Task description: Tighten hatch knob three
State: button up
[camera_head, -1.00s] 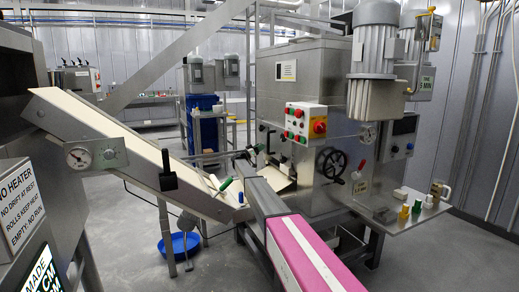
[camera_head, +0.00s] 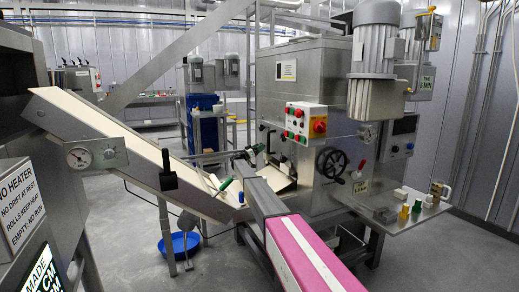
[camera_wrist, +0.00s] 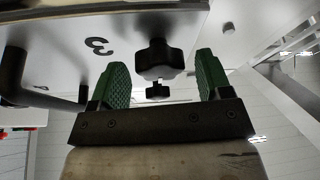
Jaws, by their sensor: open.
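In the wrist view, a black lobed knob (camera_wrist: 158,60) stands out from a pale panel (camera_wrist: 55,32) marked with a dark figure 3. A smaller black knob (camera_wrist: 157,91) shows just below it. My gripper (camera_wrist: 163,77) is open, with one green ribbed finger on each side of the knobs in the picture. Gaps show between the larger knob and both fingers, and I see no contact. In the head view, my grey and pink arm reaches toward the front left of the steel machine (camera_head: 312,72). The numbered knob cannot be made out there.
A black bent handle (camera_wrist: 14,72) stands left of the fingers in the wrist view. In the head view, a sloping conveyor (camera_head: 120,140) lies left of my arm. A handwheel (camera_head: 332,164) and a shelf with small items (camera_head: 385,222) are to the right. A blue bowl (camera_head: 180,244) lies on the floor.

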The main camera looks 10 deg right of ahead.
jog(key=v, duration=0.6)
jog(key=shift+s+a+f, duration=0.15)
jog(key=shift+a+f, duration=0.05)
jog(key=shift+a, duration=0.1)
jog(key=shift+s, duration=0.1)
